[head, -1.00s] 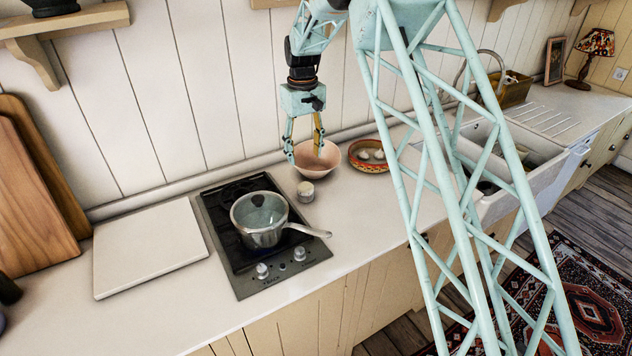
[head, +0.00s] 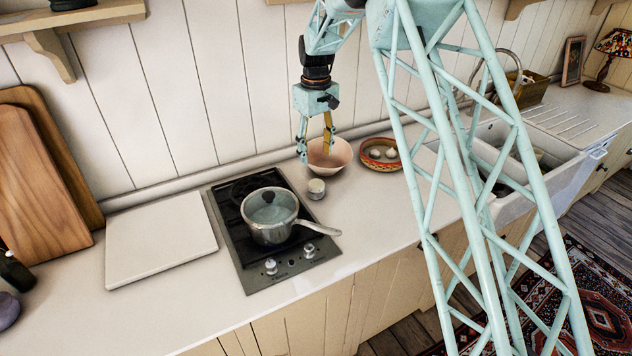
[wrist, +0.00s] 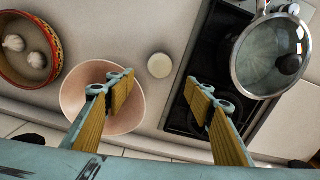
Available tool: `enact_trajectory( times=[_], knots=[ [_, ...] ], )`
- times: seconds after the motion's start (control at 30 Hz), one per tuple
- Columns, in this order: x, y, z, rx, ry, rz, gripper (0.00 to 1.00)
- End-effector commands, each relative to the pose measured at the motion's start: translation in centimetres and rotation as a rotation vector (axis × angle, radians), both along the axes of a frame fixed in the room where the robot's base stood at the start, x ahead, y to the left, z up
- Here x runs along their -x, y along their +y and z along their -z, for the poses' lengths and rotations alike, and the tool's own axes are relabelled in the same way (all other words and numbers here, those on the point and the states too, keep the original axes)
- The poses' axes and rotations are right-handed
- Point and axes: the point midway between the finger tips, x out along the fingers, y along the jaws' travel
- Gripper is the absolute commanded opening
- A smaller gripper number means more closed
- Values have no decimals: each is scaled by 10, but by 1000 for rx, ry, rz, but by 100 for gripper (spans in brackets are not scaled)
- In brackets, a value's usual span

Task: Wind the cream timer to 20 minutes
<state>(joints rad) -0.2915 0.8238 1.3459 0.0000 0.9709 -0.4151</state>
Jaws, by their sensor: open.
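The cream timer (head: 316,189) is a small round cylinder standing upright on the counter, just right of the hob and in front of the pink bowl. In the wrist view its pale round top (wrist: 159,65) shows between and beyond the two fingertips. The markings on it are too small to read. My gripper (head: 317,155) points down above the counter, by the bowl and behind the timer. In the wrist view my gripper (wrist: 160,82) has its fingers wide apart with nothing between them, and it is not touching the timer.
The pink bowl (head: 330,154) stands close behind the timer, partly under one finger. A hob (head: 252,260) with a lidded saucepan (head: 268,222) is to the left, its handle reaching toward the timer. A patterned dish (head: 381,153) holds garlic. Counter in front of the timer is clear.

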Motion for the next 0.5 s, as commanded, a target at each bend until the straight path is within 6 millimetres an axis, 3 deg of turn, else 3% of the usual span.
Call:
enact_trajectory(
  times=[0.5],
  knots=[
    [1, 0, 61, 1, 3, 0, 48]
  ],
)
